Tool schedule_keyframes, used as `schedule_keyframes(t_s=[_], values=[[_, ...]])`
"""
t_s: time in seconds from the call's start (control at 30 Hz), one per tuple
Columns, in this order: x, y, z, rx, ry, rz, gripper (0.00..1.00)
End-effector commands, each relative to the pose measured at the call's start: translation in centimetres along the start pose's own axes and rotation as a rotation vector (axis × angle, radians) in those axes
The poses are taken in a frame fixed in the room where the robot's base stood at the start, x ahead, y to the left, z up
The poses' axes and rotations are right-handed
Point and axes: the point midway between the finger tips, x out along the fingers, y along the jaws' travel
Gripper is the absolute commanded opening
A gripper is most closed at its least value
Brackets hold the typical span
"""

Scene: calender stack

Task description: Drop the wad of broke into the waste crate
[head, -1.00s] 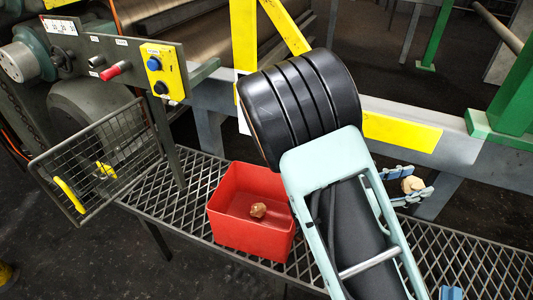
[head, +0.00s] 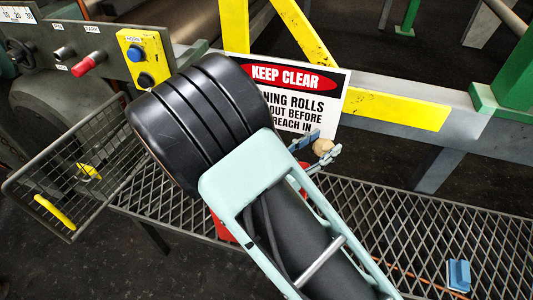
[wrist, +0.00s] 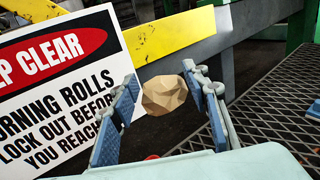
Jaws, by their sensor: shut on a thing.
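My gripper (head: 316,148) is shut on a tan, crumpled wad of broke (head: 323,147), held in the air above the grating in front of the sign. In the wrist view the wad (wrist: 165,95) sits between the two blue-padded fingers (wrist: 163,100). The red waste crate (head: 221,229) stands on the grating, mostly hidden behind my arm in the head view. Only slivers of it show, to the left of and below my gripper. The inside of the crate is hidden now.
A KEEP CLEAR sign (head: 296,95) hangs on the grey rail behind my gripper. A yellow button box (head: 145,59) and a wire mesh guard (head: 75,180) are at left. A blue object (head: 458,275) lies on the grating (head: 400,225) at right, with bare grating around it.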

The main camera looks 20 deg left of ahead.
Motion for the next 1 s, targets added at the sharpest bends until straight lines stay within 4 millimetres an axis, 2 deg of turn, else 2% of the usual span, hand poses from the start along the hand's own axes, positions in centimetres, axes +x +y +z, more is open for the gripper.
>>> schedule_keyframes(t_s=[0.03,0.1,0.2,0.33,0.43,0.57,1.0], values=[[-2.3,1.8,-0.3,-0.001,0.001,0.057,0.26],[-5.1,3.7,-0.6,0.001,0.001,0.121,0.26],[-8.4,5.6,-1.1,0.001,0.003,0.193,0.26],[-11.1,6.9,-1.4,0.003,0.004,0.249,0.26],[-12.1,7.3,-1.6,0.004,0.004,0.267,0.26],[-12.2,7.3,-2.2,0.004,0.004,0.271,0.26],[-12.2,7.3,-7.1,0.003,0.005,0.269,0.26]])
